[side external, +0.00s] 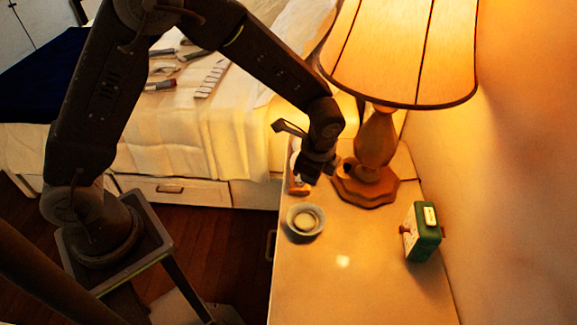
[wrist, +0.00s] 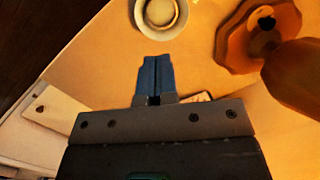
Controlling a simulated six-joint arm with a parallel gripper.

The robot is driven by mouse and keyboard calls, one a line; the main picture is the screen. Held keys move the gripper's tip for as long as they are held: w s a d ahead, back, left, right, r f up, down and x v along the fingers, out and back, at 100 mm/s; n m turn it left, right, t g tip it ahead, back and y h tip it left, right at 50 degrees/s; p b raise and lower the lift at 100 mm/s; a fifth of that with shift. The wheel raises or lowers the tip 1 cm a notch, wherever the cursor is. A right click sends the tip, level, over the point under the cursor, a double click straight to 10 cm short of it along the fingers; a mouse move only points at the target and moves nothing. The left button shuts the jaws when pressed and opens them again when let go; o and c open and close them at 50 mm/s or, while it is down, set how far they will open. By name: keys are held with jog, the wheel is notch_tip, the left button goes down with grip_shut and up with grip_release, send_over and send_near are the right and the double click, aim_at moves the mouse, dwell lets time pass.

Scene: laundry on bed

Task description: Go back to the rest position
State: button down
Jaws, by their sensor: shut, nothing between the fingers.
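My gripper (side external: 311,175) is low over the back part of the nightstand (side external: 330,285), just left of the lamp base in the side view. In the wrist view my gripper (wrist: 154,100) shows its two blue fingers together, with nothing between them. A small orange and white item (side external: 297,185) is partly hidden behind my gripper. A small round bowl (side external: 305,220) with a pale round thing in it sits on the nightstand in front of my gripper. The bowl also shows at the top of the wrist view (wrist: 160,35).
A lit lamp (side external: 375,150) with a wooden base stands right beside my gripper. A green box-shaped object (side external: 422,232) stands near the wall. The bed (side external: 240,130) with several items on it lies at the left. The nightstand's front part is clear.

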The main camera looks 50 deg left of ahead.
jog(key=s+a+r+n+t+h, duration=0.1)
jog(key=s+a+r+n, duration=0.1)
jog(key=s+r+n, duration=0.3)
jog(key=s+a+r+n+t, duration=0.1)
jog(key=s+a+r, duration=0.2)
jog(key=r, duration=0.5)
jog(key=s+a+r+n+t+h, duration=0.1)
jog(key=s+a+r+n+t, duration=0.1)
jog(key=s+r+n, duration=0.3)
jog(key=s+a+r+n+t, duration=0.1)
jog(key=s+r+n, duration=0.1)
jog(key=s, duration=0.5)
jog(key=shift+a+r+n, duration=0.2)
jog(key=shift+r+n, duration=0.1)
jog(key=shift+r, duration=0.05)
